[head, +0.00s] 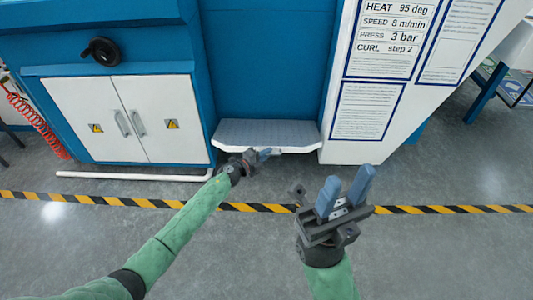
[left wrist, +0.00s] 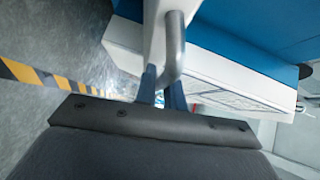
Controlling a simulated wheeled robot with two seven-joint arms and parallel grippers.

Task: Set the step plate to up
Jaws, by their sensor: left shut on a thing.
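The step plate (head: 266,133) is a grey, ribbed plate with a white front edge. It lies about flat, jutting out from the foot of the blue machine between the white doors and the sign panel. My left gripper (head: 266,153) is at the middle of its front edge, shut on a grey handle bar. In the left wrist view the curved handle (left wrist: 174,45) runs down between the blue fingers of my left gripper (left wrist: 162,95). My right gripper (head: 344,195) is open and empty, in front of the plate and to its right.
A cabinet with white doors (head: 125,120) stands left of the plate, with a white pipe (head: 130,176) along the floor. A white panel with signs (head: 385,60) stands at the right. A yellow-black stripe (head: 450,209) crosses the open grey floor.

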